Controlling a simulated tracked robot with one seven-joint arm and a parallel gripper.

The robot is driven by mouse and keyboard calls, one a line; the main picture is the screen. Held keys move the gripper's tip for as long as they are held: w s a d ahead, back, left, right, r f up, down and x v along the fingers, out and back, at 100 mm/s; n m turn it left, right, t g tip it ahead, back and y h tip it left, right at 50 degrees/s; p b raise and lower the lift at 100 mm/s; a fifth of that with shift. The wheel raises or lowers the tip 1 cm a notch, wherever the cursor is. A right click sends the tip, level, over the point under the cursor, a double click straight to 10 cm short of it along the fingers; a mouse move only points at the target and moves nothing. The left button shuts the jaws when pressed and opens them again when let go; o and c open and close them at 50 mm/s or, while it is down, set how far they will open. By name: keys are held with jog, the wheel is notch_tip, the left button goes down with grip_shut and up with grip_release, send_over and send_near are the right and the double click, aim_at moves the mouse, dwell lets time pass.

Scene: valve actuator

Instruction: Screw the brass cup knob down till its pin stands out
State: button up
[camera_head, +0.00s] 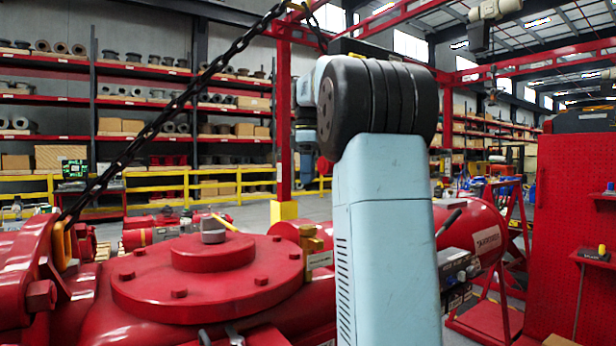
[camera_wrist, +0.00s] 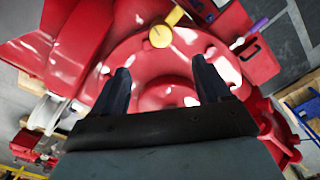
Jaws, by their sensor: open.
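The brass cup knob is not clearly identifiable. In the wrist view a round brass-yellow piece (camera_wrist: 160,37) with a short bar sits beyond my fingertips, over the red flanged cover. In the head view a brass-coloured fitting (camera_head: 311,239) stands at the right edge of the red cover (camera_head: 205,283); I cannot tell whether these are the same part. No pin can be made out. My gripper (camera_wrist: 161,66) is open and empty, its two dark fingers apart above the red housing. In the head view it is hidden.
A grey cap (camera_head: 213,231) with a yellow pointer stands on the cover's raised centre, ringed by bolts. A taut black chain (camera_head: 160,118) rises from the left. A red pegboard panel (camera_head: 575,225) stands at right. My pale blue arm blocks the middle of the head view.

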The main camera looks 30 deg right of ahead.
aim_at(307, 227)
notch_tip(307, 227, down, 14)
jog(key=n, duration=0.4)
jog(key=shift+a+r, duration=0.1)
dwell(0.7)
jog(key=c, duration=1)
